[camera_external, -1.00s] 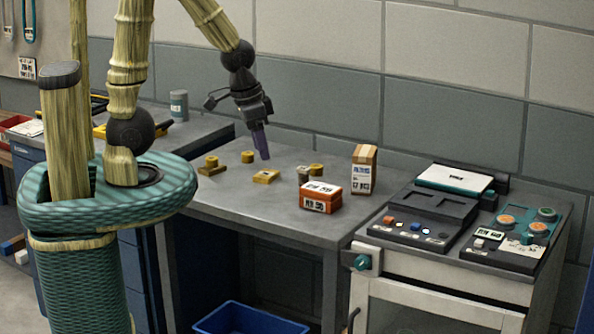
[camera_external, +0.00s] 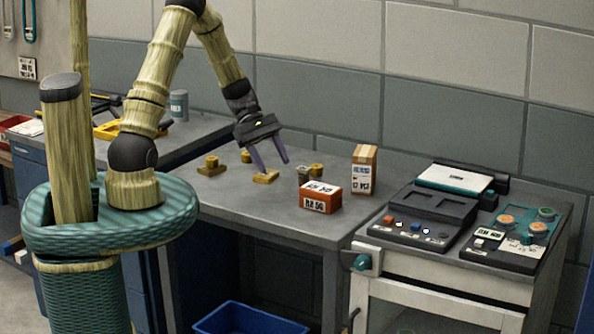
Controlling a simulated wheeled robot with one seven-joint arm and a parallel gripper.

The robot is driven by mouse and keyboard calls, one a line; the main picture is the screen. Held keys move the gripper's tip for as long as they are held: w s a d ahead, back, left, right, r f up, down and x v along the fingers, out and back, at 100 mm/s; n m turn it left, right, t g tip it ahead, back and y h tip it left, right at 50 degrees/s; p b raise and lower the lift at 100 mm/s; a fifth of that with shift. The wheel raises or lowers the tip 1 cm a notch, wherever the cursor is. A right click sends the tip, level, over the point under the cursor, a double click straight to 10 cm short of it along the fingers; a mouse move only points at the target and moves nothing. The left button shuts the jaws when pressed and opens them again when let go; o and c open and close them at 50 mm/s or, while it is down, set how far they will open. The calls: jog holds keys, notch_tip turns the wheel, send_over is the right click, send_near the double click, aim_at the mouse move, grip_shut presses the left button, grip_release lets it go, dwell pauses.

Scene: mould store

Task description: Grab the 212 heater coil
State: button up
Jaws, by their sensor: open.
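I cannot tell which piece is the 212 heater coil; no readable 212 label shows. Several small brass-coloured pieces lie on the grey bench: a flat one with a raised top (camera_external: 266,177), a stepped one on the left (camera_external: 211,166), a small one behind (camera_external: 246,156) and a round one (camera_external: 316,170) beside a dull grey-brown cylinder (camera_external: 303,174). My gripper (camera_external: 274,166) is open and empty, its two purple fingers pointing down over the flat piece. The fingers partly overlap that area in view, so the gap to the piece is unclear.
An orange box with white labels (camera_external: 320,197) and a tall cardboard box (camera_external: 363,168) stand right of the pieces. A control machine (camera_external: 440,215) adjoins the bench (camera_external: 250,205) on the right. A blue bin (camera_external: 245,320) is below. The bench's front is clear.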

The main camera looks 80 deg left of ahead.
aim_at(297, 170)
jog(key=a+n+t, duration=0.2)
jog(key=a, duration=0.2)
jog(key=s+a+f+n+t+b, duration=0.1)
jog(key=a+n+t, duration=0.1)
jog(key=a, duration=0.3)
jog(key=a+f+n+t+b, duration=0.1)
jog(key=a+n+t, duration=0.2)
jog(key=a+n, duration=0.1)
jog(key=shift+s+a+f, duration=0.2)
jog(key=shift+s+a, duration=0.1)
jog(key=shift+a, duration=0.4)
jog(key=shift+s+a+n+t, duration=0.1)
jog(key=shift+a+n+t, duration=0.2)
jog(key=shift+a+n, duration=0.1)
jog(key=shift+r, duration=0.1)
jog(key=shift+d, duration=0.15)
jog(key=p+x, duration=0.1)
jog(key=x, duration=1)
jog(key=shift+w+d+f+p, duration=0.1)
jog(key=shift+w+f+p, duration=0.15)
jog(key=shift+w+p, duration=0.15)
jog(key=shift+w+d+f, duration=0.1)
jog(key=shift+f, duration=0.05)
jog(key=shift+w, duration=0.1)
jog(key=x, duration=0.1)
jog(key=p+x, duration=0.1)
jog(key=x, duration=0.3)
jog(key=shift+f, duration=0.25)
